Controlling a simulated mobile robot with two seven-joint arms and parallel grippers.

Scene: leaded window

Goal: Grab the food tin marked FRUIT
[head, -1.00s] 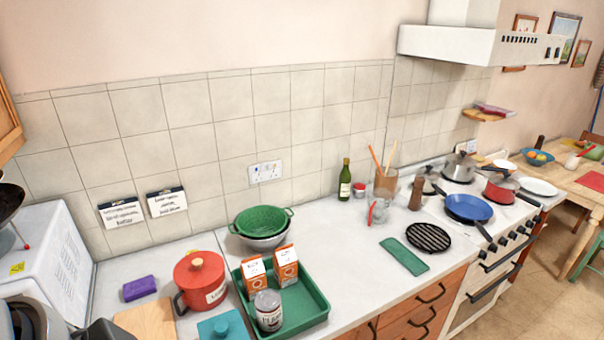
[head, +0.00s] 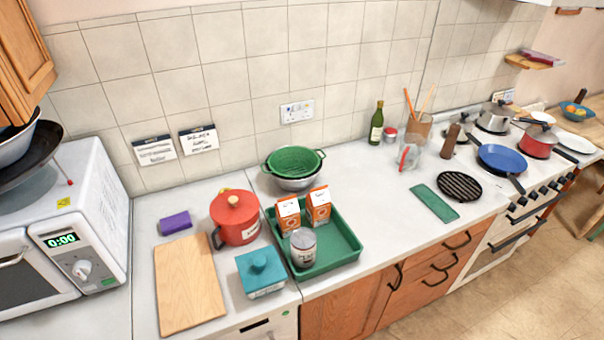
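A grey-white tin (head: 303,246) with dark lettering stands upright in the front left part of a green tray (head: 345,254) on the counter. Its lettering is too small to read for certain. Two orange and white cartons stand behind it in the same tray, a left one (head: 288,215) and a right one (head: 319,206). I see no other tin that I can make out as marked FRUIT. Neither of my grippers is in the head view.
A teal lidded dish (head: 261,273), a red pot (head: 235,218) and a wooden board (head: 188,285) lie left of the tray. A green colander (head: 293,161) sits behind it. A microwave (head: 78,222) stands at far left. Counter right of the tray is clear up to a green cloth (head: 434,203).

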